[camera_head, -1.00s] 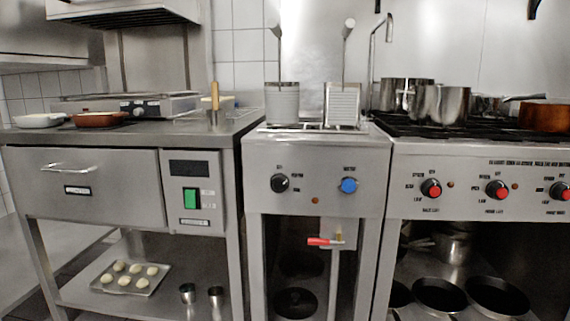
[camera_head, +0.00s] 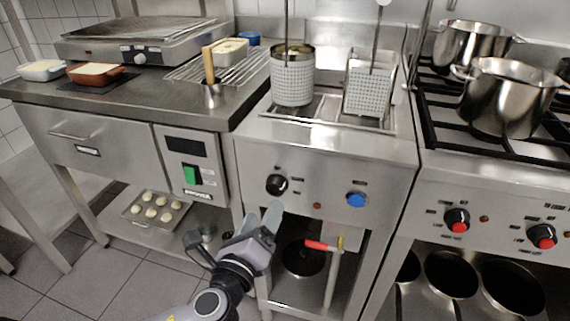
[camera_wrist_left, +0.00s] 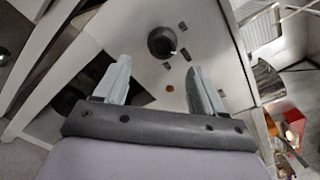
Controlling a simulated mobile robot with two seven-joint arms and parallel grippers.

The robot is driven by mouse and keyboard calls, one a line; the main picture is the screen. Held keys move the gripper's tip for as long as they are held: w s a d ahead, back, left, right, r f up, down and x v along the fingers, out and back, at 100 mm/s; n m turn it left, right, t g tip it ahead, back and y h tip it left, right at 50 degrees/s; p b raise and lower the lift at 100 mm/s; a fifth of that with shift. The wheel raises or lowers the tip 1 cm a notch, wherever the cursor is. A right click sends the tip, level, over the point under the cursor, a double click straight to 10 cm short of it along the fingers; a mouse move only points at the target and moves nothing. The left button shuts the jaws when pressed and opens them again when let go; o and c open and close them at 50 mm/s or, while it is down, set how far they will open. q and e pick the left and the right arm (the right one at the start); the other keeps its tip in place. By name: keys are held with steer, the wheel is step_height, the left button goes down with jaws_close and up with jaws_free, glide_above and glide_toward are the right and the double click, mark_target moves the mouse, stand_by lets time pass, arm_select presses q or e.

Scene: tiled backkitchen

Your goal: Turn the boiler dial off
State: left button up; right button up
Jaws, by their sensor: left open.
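The boiler (camera_head: 330,155) is the steel unit in the middle, with two wire baskets in its top. Its front carries a black dial (camera_head: 277,184) on the left and a blue dial (camera_head: 356,199) on the right. My left gripper (camera_head: 262,217) is open and empty, just below and left of the black dial in the head view. In the left wrist view the black dial (camera_wrist_left: 162,42) lies ahead, beyond the gap between the open fingertips (camera_wrist_left: 157,68), not touched. A light mark shows on the dial's edge. My right gripper is not in view.
A red-handled valve (camera_head: 322,245) sticks out under the boiler's panel. A counter with a drawer and a green switch (camera_head: 191,175) stands at left. A stove (camera_head: 490,190) with pots and red-centred knobs stands at right. Floor is open at lower left.

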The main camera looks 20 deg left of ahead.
mark_target(274, 190)
arm_select(q)
steer(key=shift+w+d+r+b, duration=0.1)
steer(key=shift+w+r+b, duration=0.05)
steer(key=shift+w, duration=1.75)
steer(key=shift+w+r+b, duration=0.1)
steer(key=shift+w+b, duration=0.05)
steer(key=shift+w, duration=1.7)
steer(key=c, duration=1.1)
steer(key=shift+o, duration=0.2)
